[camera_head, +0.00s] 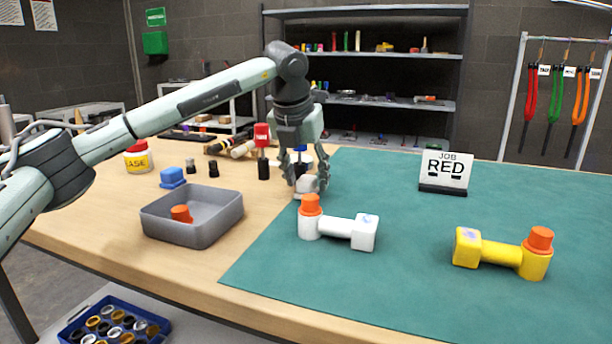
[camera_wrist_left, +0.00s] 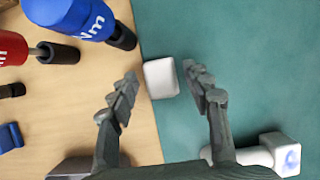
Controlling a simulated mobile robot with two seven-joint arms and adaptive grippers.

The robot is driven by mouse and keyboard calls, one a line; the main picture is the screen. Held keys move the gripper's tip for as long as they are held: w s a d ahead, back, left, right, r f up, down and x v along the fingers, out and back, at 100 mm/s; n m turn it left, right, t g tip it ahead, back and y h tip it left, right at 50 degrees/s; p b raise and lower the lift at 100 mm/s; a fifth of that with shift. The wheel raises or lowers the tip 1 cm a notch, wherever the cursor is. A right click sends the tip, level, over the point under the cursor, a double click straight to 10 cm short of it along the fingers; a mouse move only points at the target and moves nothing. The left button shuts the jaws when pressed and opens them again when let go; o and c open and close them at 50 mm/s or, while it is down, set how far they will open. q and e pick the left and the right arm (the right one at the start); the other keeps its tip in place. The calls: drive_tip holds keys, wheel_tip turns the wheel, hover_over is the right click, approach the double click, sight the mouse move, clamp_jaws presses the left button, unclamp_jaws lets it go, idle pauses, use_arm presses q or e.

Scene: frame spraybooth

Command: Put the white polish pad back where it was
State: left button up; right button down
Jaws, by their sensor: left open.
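The white polish pad (camera_wrist_left: 161,78) is a small white block at the boundary of the bare wood and the green mat. It lies between the fingers of my left gripper (camera_wrist_left: 160,95) in the left wrist view, with a visible gap on each side. In the head view the pad (camera_head: 303,188) is partly hidden by the fingers. My left gripper (camera_head: 307,184) points down over it and is open. My right gripper is not in view.
A white part (camera_head: 340,232) with an orange cap stands close in front. A grey tray (camera_head: 165,227) holds an orange piece. A blue block (camera_head: 172,178) and a red-topped tool (camera_head: 262,140) are left.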

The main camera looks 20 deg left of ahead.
use_arm(q)
drive_tip(key=shift+r, duration=0.1)
drive_tip(key=v, duration=1.2)
